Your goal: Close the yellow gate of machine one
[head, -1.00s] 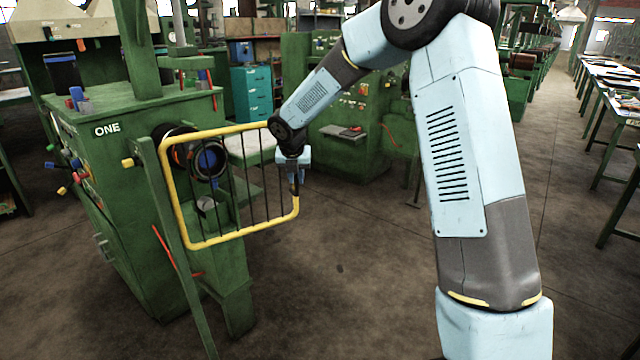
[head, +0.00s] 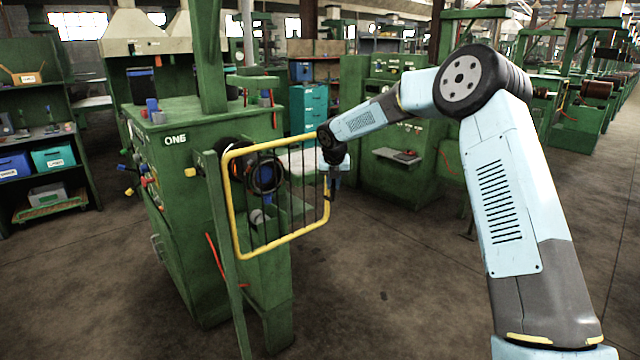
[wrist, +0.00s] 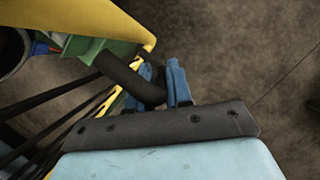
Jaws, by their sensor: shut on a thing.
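The yellow gate (head: 282,241) is a yellow tube frame with thin dark vertical bars. It hangs from a green post on the right side of green machine one (head: 172,215), marked "ONE". It stands out in front of the round black chuck (head: 264,172), which shows through the bars. My gripper (head: 334,184) is at the gate's free right edge. In the wrist view its blue fingers (wrist: 163,88) are shut on a dark round handle (wrist: 122,74) beside the yellow frame (wrist: 108,22). The handle's end between the fingers is partly hidden.
A shelf with blue and teal bins (head: 52,158) stands at the left. A teal drawer cabinet (head: 308,110) and another green machine (head: 385,140) stand behind. Open brown floor (head: 400,290) lies right of the gate and in front of it.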

